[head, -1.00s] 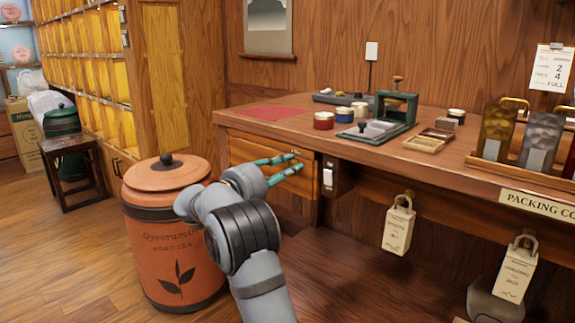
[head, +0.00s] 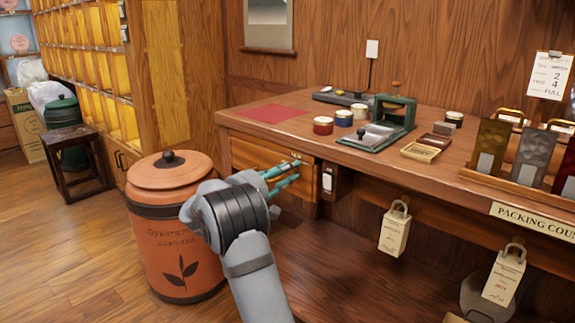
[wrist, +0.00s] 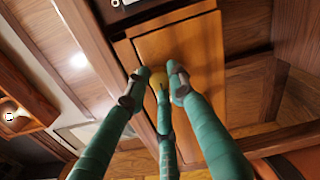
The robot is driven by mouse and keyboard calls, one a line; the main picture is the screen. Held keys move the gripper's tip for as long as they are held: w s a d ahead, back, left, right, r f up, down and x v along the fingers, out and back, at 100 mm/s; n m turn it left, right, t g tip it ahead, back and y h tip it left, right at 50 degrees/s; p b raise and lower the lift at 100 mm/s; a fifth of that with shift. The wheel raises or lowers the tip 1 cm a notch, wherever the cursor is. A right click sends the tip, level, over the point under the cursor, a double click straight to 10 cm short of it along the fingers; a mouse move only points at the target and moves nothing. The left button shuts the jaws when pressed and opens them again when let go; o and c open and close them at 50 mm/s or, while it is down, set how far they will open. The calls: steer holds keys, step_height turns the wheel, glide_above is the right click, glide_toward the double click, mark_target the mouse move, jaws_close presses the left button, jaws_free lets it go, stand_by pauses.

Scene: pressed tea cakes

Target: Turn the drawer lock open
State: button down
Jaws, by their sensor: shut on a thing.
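The wooden drawer front (head: 252,156) is under the left end of the counter and looks closed. In the wrist view its wood face (wrist: 205,50) fills the upper middle. A small brass-yellow piece, apparently the drawer lock (wrist: 159,78), shows between my fingertips. My gripper (head: 298,170) has teal fingers reaching to the right end of the drawer front. In the wrist view my gripper (wrist: 160,85) is shut on the brass piece from both sides, with a third finger below. The fingertips hide most of it, so its turn angle cannot be told.
An orange canister (head: 170,225) stands left of my arm. The counter (head: 300,130) carries a red mat (head: 274,113), small tins (head: 323,125) and a green press (head: 380,130). A switch box (head: 328,180) is just right of the drawer. Paper tags (head: 395,230) hang below the counter.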

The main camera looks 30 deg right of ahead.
steer(key=shift+s+d+n+p, duration=0.2)
steer(key=shift+d+n+p, duration=0.05)
steer(key=shift+n+p, duration=0.4)
steer(key=shift+n, duration=0.25)
steer(key=c, duration=1.5)
jaws_free()
steer(key=shift+w+a, duration=0.1)
steer(key=v, duration=1.2)
steer(key=shift+w, duration=0.1)
